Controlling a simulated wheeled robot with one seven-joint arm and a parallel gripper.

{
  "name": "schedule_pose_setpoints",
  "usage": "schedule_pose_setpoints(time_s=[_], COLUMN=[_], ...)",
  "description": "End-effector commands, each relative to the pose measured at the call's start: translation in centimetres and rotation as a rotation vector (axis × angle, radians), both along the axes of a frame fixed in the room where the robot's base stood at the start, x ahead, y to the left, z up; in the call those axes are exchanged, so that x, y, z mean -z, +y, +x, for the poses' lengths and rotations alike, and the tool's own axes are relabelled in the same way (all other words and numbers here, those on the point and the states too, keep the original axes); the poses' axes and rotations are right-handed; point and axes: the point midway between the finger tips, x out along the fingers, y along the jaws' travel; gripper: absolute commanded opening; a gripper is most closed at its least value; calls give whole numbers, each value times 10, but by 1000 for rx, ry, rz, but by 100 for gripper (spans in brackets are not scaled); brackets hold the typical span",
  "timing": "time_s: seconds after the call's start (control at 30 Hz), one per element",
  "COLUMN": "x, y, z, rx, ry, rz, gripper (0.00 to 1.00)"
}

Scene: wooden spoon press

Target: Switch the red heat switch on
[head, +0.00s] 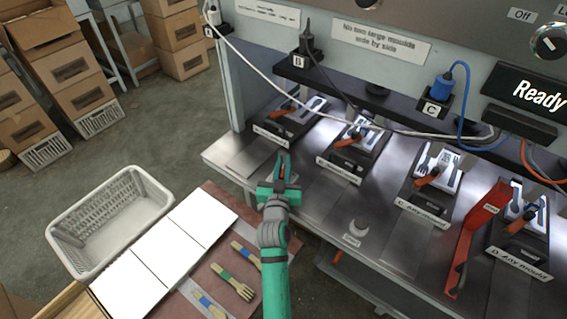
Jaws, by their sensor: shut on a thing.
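My gripper (283,170) is green and in front of the press bench, left of the middle of the view. It is shut on a small dark, orange-brown thing (287,172), mostly hidden between the fingers; I cannot tell what it is. A round black and white knob (549,41) sits on the panel at the upper right, with an "Off" label (522,15) to its left. I cannot make out a red heat switch for certain. A screen (540,94) below the knob reads "Ready".
Several mould stations with orange handles line the metal bench (230,155). A red panel (482,228) stands at the right. Cables and plugs hang above the bench.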

Motion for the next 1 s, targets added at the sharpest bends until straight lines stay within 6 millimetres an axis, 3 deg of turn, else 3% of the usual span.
schedule_pose_setpoints(time_s=[0.47, 1.0], x=[1, -1], y=[-2, -10], z=[0, -3], rx=[112, 394], ry=[1, -1], rz=[-2, -1], gripper=[0, 0])
